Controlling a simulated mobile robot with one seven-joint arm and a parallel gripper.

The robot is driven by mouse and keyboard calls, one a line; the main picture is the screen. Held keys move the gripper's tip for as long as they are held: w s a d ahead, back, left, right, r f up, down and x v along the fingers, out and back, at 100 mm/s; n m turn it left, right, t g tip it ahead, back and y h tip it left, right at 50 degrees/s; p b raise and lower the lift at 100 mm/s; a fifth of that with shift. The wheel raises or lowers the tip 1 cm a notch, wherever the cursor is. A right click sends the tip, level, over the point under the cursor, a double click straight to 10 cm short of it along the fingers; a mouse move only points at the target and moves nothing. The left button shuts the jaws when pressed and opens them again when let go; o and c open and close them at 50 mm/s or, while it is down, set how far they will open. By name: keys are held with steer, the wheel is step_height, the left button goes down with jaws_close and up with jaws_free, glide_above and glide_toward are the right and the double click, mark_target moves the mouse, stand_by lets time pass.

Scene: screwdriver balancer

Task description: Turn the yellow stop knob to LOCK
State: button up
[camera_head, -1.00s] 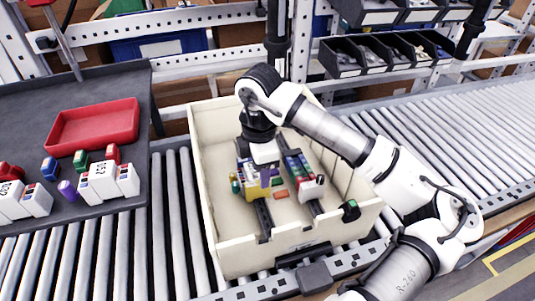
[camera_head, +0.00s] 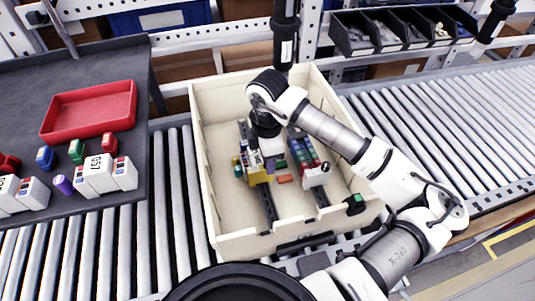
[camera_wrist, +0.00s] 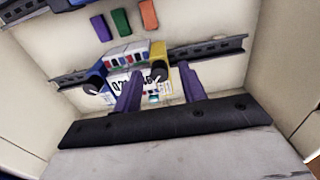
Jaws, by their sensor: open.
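In the head view, a yellow part (camera_head: 259,178) sits on the left dark rail (camera_head: 267,207) inside the cream crate (camera_head: 206,195). In the wrist view, the yellow part (camera_wrist: 158,55) lies at the right end of a white labelled module (camera_wrist: 125,84). I cannot make out a separate knob or a LOCK mark. My gripper (camera_head: 266,165) points down over the left rail, close to the yellow part. In the wrist view, its two purple fingers (camera_wrist: 160,72) are apart with nothing clearly held, overlapping the module. Contact cannot be told.
A right rail (camera_head: 322,196) carries coloured modules and a white block (camera_head: 316,176). An orange piece (camera_head: 284,179) lies between the rails. The crate walls surround the gripper. A red tray (camera_head: 90,110) and several small parts stand on the dark table at left.

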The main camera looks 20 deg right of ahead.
steer(key=shift+f, duration=0.15)
jaws_close()
